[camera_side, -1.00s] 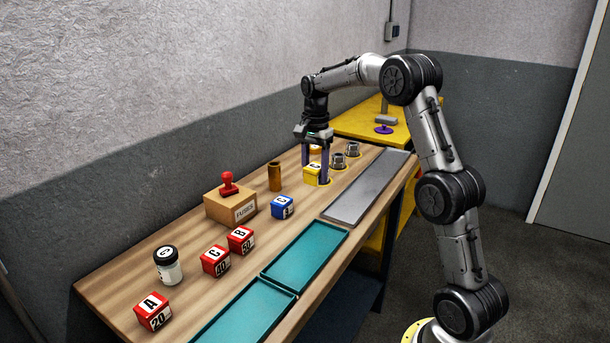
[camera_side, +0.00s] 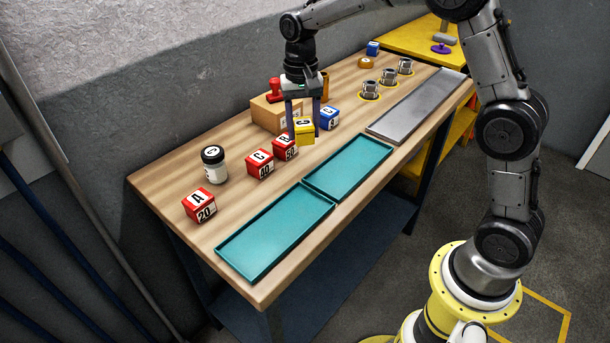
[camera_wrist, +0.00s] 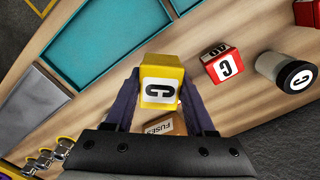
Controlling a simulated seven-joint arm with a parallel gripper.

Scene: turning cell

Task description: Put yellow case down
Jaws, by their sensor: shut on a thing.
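The yellow case (camera_side: 305,128), with a white label marked C, is held between the two fingers of my gripper (camera_side: 303,133). My gripper is shut on its sides and points down. In the wrist view the yellow case (camera_wrist: 162,72) sits between the fingertips, label toward the camera. In the side view it partly covers the red B case (camera_side: 285,150) and is left of the blue case (camera_side: 328,118). It appears raised above the wooden bench (camera_side: 200,235); the exact gap cannot be told.
Red cases (camera_side: 260,165) (camera_side: 199,204) and a black-lidded jar (camera_side: 214,165) stand at left. The cardboard fuse box (camera_side: 266,115) with a red stamp is behind my gripper. Two teal trays (camera_side: 275,235) (camera_side: 347,168) and a grey plate (camera_side: 415,107) line the front, their surfaces empty.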

